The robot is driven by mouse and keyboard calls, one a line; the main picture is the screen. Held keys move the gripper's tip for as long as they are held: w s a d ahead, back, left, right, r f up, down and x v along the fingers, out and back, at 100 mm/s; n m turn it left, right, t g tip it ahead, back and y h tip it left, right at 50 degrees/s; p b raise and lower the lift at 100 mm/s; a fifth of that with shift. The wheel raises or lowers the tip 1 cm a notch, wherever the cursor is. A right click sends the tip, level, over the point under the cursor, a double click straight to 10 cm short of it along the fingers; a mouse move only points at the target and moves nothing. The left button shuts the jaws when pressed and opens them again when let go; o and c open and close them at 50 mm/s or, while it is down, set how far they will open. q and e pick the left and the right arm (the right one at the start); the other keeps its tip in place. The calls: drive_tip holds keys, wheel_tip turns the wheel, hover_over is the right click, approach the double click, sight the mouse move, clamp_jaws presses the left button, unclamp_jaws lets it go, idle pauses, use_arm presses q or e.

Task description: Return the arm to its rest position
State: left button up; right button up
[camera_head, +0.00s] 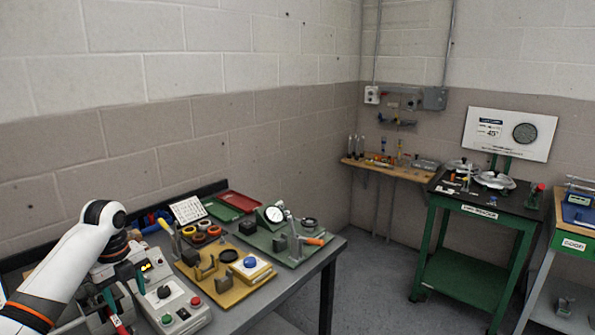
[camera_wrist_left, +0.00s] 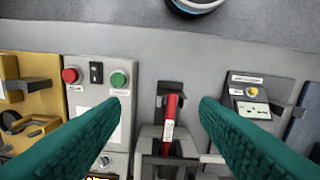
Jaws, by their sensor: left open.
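My left arm (camera_head: 62,262), white with black joints, comes in from the left in the head view and reaches over the workbench. My left gripper (camera_head: 123,292) has teal fingers pointing down. In the left wrist view the gripper (camera_wrist_left: 163,103) is open, its fingers apart on either side of a lever with a red handle (camera_wrist_left: 170,122). I see no contact with the lever, and nothing is held. The red handle (camera_head: 118,325) also shows at the bottom of the head view. My right gripper is not in view.
Beside the lever is a grey control box (camera_head: 182,318) with red and green buttons. A yellow fixture plate (camera_head: 232,297) and a green plate with a dial gauge (camera_head: 274,214) lie further right. A green table (camera_head: 468,277) stands across open floor (camera_head: 395,255).

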use_arm(q)
drive_tip(key=s+d+f+n+t, duration=0.1)
drive_tip(key=s+d+f+n, duration=0.3)
drive_tip(key=s+d+f, duration=0.5)
drive_tip(key=s+d+f+n, duration=0.45)
drive_tip(key=d+f, duration=0.35)
drive_tip(key=f, duration=0.3)
drive_tip(key=s+r+n+t, duration=0.3)
drive_tip(key=s+n, duration=1.2)
drive_tip(key=s, duration=0.7)
wheel_tip(320, 180, down, 28)
drive_tip(key=s+g+b, duration=0.1)
drive_tip(key=g, duration=0.1)
drive_tip(key=s+a+f+g, duration=0.1)
drive_tip(key=s+a+f, duration=0.1)
drive_tip(key=s+f, duration=1.4)
drive_tip(key=shift+s+a+f+m+b, duration=0.2)
drive_tip(key=shift+a+f+m+b, duration=0.15)
drive_tip(key=shift+m+b, duration=0.1)
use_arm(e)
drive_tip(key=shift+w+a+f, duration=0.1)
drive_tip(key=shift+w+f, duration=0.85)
